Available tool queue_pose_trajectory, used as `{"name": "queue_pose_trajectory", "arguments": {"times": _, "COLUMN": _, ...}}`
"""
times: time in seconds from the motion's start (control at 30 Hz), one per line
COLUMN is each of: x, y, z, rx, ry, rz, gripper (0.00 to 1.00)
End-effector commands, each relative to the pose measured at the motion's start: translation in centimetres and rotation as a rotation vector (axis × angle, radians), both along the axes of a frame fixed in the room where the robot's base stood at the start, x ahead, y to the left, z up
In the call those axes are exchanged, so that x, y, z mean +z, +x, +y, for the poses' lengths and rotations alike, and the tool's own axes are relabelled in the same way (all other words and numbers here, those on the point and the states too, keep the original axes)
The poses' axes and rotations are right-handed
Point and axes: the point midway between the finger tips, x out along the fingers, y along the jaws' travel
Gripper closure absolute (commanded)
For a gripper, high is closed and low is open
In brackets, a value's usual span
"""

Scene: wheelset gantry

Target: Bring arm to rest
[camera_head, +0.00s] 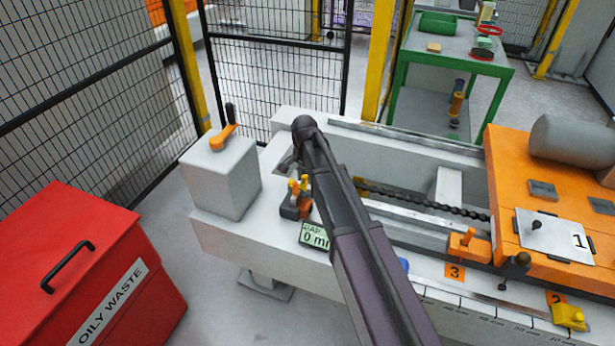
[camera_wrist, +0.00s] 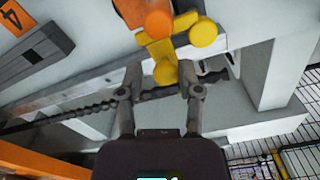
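My arm reaches from the bottom of the head view to the left end of the grey gantry bed. My gripper (camera_wrist: 160,75) shows in the wrist view with its two fingers apart and nothing held between them. In the head view it is mostly hidden behind my arm's wrist. A yellow and orange clamp (camera_wrist: 164,55) lies just beyond the fingertips in the wrist view; I cannot tell whether a finger touches it. The same clamp (camera_head: 304,186) stands beside my arm in the head view.
A grey box with an orange lever (camera_head: 224,136) stands at the bed's left end. A display (camera_head: 314,236) and orange carriage (camera_head: 520,187) are close to my arm. A red oily waste bin (camera_head: 85,265) is at left. A mesh fence (camera_head: 100,100) and green table (camera_head: 455,55) stand behind.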

Motion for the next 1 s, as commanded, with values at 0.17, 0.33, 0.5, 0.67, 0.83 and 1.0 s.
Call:
{"name": "queue_pose_trajectory", "arguments": {"times": 0.17, "x": 0.0, "y": 0.0, "z": 0.0, "rx": 0.001, "ry": 0.002, "rz": -0.002, "gripper": 0.35}}
{"name": "queue_pose_trajectory", "arguments": {"times": 0.33, "x": 0.0, "y": 0.1, "z": 0.1, "rx": 0.002, "ry": 0.005, "rz": -0.002, "gripper": 0.35}}
{"name": "queue_pose_trajectory", "arguments": {"times": 0.5, "x": 0.0, "y": 0.1, "z": 0.2, "rx": 0.002, "ry": 0.005, "rz": -0.003, "gripper": 0.35}}
{"name": "queue_pose_trajectory", "arguments": {"times": 0.67, "x": 0.3, "y": 0.1, "z": 0.2, "rx": 0.003, "ry": 0.005, "rz": -0.003, "gripper": 0.35}}
{"name": "queue_pose_trajectory", "arguments": {"times": 0.83, "x": 1.6, "y": 0.1, "z": 0.2, "rx": 0.003, "ry": 0.005, "rz": -0.003, "gripper": 0.35}}
{"name": "queue_pose_trajectory", "arguments": {"times": 1.0, "x": 3.8, "y": 0.1, "z": 0.2, "rx": 0.003, "ry": 0.006, "rz": -0.004, "gripper": 0.35}}
